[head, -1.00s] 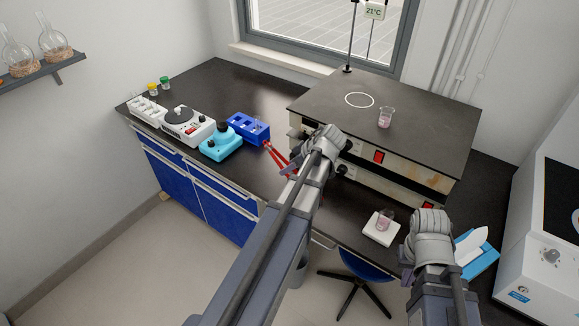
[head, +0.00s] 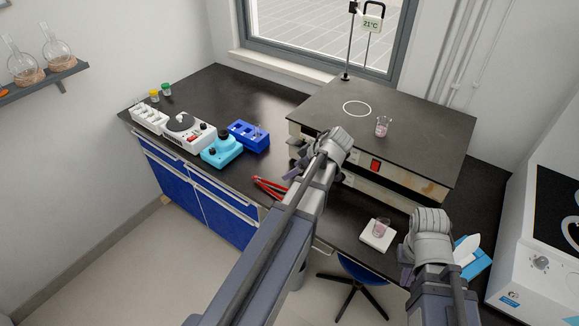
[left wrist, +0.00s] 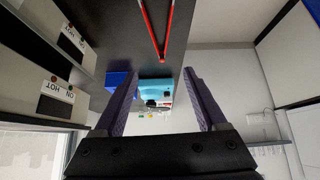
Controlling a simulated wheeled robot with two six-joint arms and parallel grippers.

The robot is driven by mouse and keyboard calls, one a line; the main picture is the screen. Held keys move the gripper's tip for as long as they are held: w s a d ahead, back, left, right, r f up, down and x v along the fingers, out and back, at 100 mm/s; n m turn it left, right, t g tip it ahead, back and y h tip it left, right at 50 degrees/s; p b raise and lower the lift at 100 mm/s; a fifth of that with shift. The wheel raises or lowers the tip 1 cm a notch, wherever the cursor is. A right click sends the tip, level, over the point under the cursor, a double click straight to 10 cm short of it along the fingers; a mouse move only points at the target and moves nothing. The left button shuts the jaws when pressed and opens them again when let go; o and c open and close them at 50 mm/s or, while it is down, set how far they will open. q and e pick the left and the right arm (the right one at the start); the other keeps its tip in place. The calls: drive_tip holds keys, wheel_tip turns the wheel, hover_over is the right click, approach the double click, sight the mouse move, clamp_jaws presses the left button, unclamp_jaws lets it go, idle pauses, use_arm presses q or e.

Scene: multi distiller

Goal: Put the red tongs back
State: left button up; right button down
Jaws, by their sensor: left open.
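The red tongs (head: 268,187) lie on the dark bench near its front edge, just left of my left arm. Their two red arms also show at the top of the left wrist view (left wrist: 164,40), beyond my fingertips. My left gripper (left wrist: 155,75) is open, with nothing between its purple fingers, and is apart from the tongs. In the head view its wrist is above the bench in front of the heater box, and its fingers (head: 300,171) show only in part. My right gripper (head: 407,264) hangs at the lower right near the white scale; its finger gap is hidden.
A blue rack (head: 248,136), a cyan device (head: 221,150) and a white stirrer (head: 188,132) stand left of the tongs. The heater box (head: 420,118) carries a beaker (head: 382,127). Another beaker (head: 381,228) stands on the white scale (head: 378,238).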

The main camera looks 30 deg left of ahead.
use_arm(q)
drive_tip(key=p+v, duration=0.5)
drive_tip(key=v, duration=0.3)
drive_tip(key=shift+r, duration=0.15)
drive_tip(key=shift+d, duration=0.1)
drive_tip(key=s+d+f+m+h, duration=0.2)
drive_tip(key=s+d+m+h, duration=0.1)
drive_tip(key=s+d+m, duration=0.4)
drive_tip(key=s+d+f+m+h, duration=0.2)
drive_tip(key=s+d+m, duration=0.6)
drive_tip(key=d+m, duration=0.6)
drive_tip(key=d+h, duration=0.1)
drive_tip(key=d, duration=0.2)
drive_tip(key=shift+d+g, duration=0.2)
drive_tip(key=shift+g, duration=0.2)
drive_tip(key=shift+f, duration=0.15)
